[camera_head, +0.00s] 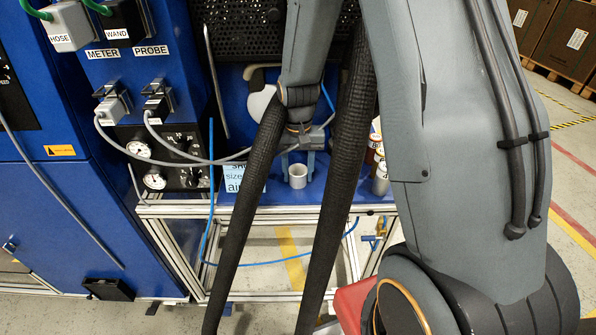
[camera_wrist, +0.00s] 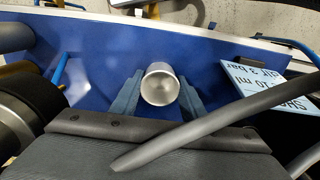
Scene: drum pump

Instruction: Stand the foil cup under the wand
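The foil cup (camera_head: 297,176) is small, pale and upright, with its mouth up, at the blue shelf below my gripper. In the wrist view the cup (camera_wrist: 160,86) shows its grey inside. My gripper (camera_head: 297,166) has one blue-grey finger on each side of the cup. In the wrist view the fingers (camera_wrist: 160,94) lie against its sides with no clear gap, so it looks shut on the cup. Whether the cup's base touches the shelf cannot be told. A thin grey rod (camera_head: 217,85), likely the wand, hangs left of the cup; a similar rod (camera_wrist: 215,120) crosses close to the wrist camera.
A light blue sign (camera_head: 246,178) stands left of the cup. Several small containers (camera_head: 380,178) stand at the shelf's right, partly behind my arm. Grey cables (camera_head: 190,155) and a blue hose (camera_head: 211,190) hang at the left. The shelf's metal front rail (camera_head: 270,210) is close to the cup.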

